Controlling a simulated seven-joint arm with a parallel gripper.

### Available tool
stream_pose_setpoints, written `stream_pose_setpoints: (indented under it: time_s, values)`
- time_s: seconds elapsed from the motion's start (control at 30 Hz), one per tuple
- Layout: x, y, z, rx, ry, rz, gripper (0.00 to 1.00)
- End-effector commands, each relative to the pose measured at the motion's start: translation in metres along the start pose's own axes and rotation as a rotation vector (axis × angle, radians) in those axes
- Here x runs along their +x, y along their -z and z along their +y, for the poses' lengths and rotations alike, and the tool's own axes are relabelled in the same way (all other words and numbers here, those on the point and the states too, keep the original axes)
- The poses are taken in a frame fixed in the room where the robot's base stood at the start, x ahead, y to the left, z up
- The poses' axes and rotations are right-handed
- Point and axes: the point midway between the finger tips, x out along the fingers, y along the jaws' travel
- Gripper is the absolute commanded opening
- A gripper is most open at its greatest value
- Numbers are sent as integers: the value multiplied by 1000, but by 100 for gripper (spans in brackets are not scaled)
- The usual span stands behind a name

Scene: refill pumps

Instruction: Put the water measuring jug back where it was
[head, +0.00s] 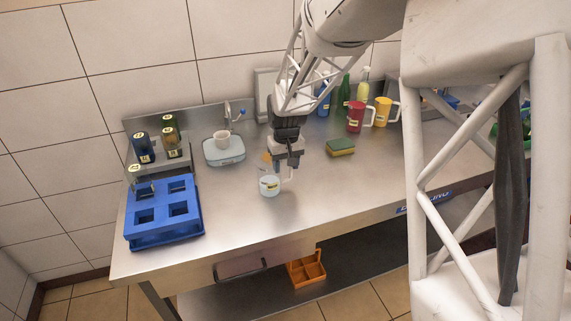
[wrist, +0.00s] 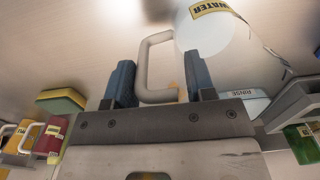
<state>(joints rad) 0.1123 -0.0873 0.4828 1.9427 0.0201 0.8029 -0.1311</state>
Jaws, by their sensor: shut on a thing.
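The water measuring jug (head: 270,187) is a pale, clear-looking vessel with a yellow label, at the front middle of the steel bench. In the wrist view the jug (wrist: 207,32) shows its "WATER" label and a beige loop handle (wrist: 155,60). My gripper (head: 284,164) is just behind and right of the jug in the head view. In the wrist view the fingers of my gripper (wrist: 160,84) stand either side of the handle, shut on it. The jug looks upright; I cannot tell whether its base touches the bench.
A blue rack (head: 165,230) stands at left, with labelled bottles (head: 145,148) behind it. A sponge (head: 340,147), a red mug (head: 355,117) and a yellow mug (head: 382,112) are at right. The front bench is clear.

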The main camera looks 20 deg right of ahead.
Motion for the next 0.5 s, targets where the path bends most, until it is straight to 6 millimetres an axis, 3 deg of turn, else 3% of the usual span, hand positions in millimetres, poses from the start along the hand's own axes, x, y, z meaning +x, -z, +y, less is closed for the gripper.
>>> stream_pose_setpoints:
  time_s: [0.37, 0.4, 0.5]
  values:
    - [3, 0, 0, 0, 0, -1, 5]
    - [3, 0, 0, 0, 0, -1, 52]
    - [3, 0, 0, 0, 0, 0, 67]
